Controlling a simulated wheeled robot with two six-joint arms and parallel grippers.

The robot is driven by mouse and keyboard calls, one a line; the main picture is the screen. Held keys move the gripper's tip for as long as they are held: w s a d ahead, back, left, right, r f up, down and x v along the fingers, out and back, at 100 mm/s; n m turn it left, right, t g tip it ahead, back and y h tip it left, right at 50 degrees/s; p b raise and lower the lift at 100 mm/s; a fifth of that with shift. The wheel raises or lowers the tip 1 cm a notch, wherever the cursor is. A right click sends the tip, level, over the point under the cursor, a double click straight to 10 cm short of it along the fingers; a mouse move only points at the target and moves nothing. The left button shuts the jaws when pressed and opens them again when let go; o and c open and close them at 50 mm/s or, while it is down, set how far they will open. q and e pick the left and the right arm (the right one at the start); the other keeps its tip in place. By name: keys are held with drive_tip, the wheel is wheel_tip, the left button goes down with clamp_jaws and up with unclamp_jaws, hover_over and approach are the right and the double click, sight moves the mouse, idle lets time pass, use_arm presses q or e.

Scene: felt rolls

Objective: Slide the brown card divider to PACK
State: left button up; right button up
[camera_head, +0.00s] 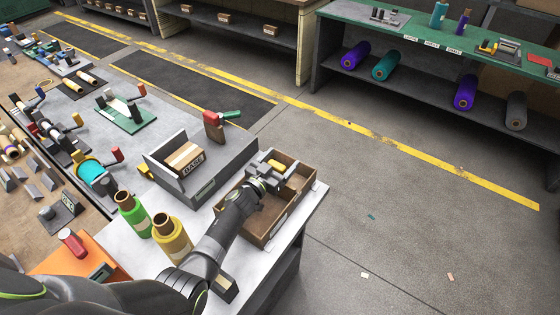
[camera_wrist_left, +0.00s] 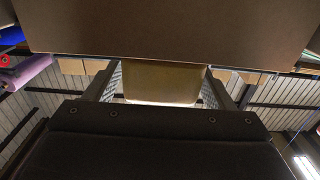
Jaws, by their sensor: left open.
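A brown open box (camera_head: 251,235) stands at the right end of the pale bench, with pale labels on its side. Its inside shows an empty near part, and the far part is partly covered by my left gripper (camera_head: 276,168). The gripper is over the box with its jaws apart. A yellow piece shows by the fingers. In the left wrist view a tan piece (camera_wrist_left: 160,82) lies between the two open fingers, below a wide brown panel (camera_wrist_left: 165,30). I cannot tell whether the fingers touch it. The divider is not clearly distinguishable in the head view, and PACK is not readable.
A grey tray (camera_head: 226,172) with a brown block marked BASE (camera_head: 186,158) stands left of the box. Green (camera_head: 132,215) and yellow (camera_head: 171,240) rolls stand upright close to my left arm. Open floor (camera_head: 400,220) lies right of the bench.

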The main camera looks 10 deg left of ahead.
use_arm(q)
wheel_tip(320, 180, up, 10)
drive_tip(key=p, duration=0.7)
use_arm(e)
wheel_tip(320, 180, up, 7)
